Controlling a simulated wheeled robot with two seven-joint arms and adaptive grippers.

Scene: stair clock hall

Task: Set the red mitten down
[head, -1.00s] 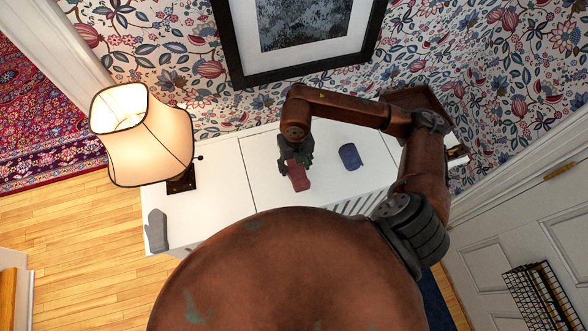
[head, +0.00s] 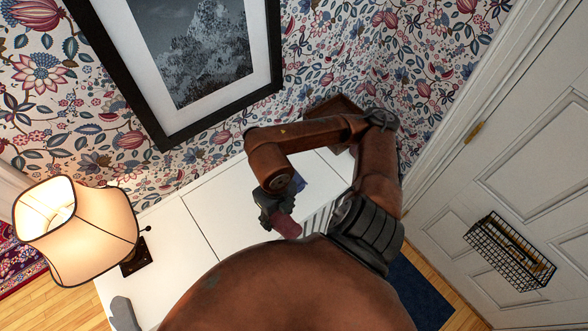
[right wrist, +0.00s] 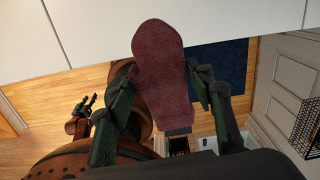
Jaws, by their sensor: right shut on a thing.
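The red mitten (head: 286,225) is held in my right gripper (head: 272,211), which is shut on it. In the head view it points toward my body, near the front side of the white cabinet (head: 176,236). In the right wrist view the mitten (right wrist: 160,60) sits between the two dark fingers, with its rounded end over the cabinet edge and floor behind its other end. I see no contact between it and the cabinet top.
A dark blue item (head: 299,184) lies on the cabinet, partly hidden by my arm. A grey mitten (head: 123,314) lies at the left end near a lit lamp (head: 75,232). The cabinet's middle is clear. A wire basket (head: 508,251) hangs on the door at right.

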